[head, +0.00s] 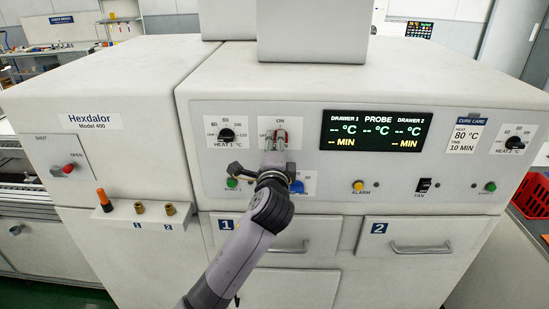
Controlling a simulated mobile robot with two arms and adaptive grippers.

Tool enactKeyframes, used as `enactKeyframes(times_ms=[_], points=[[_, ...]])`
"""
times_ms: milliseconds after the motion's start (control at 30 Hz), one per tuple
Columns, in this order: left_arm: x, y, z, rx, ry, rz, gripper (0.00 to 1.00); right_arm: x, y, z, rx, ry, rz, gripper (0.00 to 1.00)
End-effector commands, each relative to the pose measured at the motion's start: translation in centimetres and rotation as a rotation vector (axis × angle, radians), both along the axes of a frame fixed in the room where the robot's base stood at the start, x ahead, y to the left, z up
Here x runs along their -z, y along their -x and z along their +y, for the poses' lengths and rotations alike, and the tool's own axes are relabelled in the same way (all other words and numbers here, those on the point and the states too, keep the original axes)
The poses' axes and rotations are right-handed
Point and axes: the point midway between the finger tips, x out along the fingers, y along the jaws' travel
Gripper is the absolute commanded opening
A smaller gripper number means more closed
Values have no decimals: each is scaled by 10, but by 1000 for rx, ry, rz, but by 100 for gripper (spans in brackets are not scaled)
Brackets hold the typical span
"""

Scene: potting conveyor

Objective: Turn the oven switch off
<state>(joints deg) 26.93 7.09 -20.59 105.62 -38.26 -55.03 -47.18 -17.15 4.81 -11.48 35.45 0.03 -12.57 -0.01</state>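I cannot tell whether the fingers touch or hold the handle. The handle's exact setting is partly hidden. The display (375,131) shows dashes for Drawer 1, Probe and Drawer 2. My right gripper is not in view.
The Heat 1 knob (227,135) is close left of the switch. A green button (232,183) and a blue part (310,183) flank my wrist below. Drawer handles (421,248) stick out lower down. A small shelf (127,212) with fittings juts out at left.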

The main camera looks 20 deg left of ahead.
Motion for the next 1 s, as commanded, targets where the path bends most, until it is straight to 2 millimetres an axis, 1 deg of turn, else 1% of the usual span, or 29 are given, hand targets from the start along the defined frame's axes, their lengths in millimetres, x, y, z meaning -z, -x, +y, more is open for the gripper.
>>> enactKeyframes(times_ms=[300,400,500,600,700,1000], points=[[1,62,-18,2,3,1,32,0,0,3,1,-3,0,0],[1,80,-23,0,4,2,32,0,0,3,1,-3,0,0],[2,93,-27,0,2,3,32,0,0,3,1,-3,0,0],[1,102,-29,-1,2,3,32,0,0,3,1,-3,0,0],[1,106,-30,0,2,3,32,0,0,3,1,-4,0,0],[1,106,-30,-1,2,2,32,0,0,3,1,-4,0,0]])
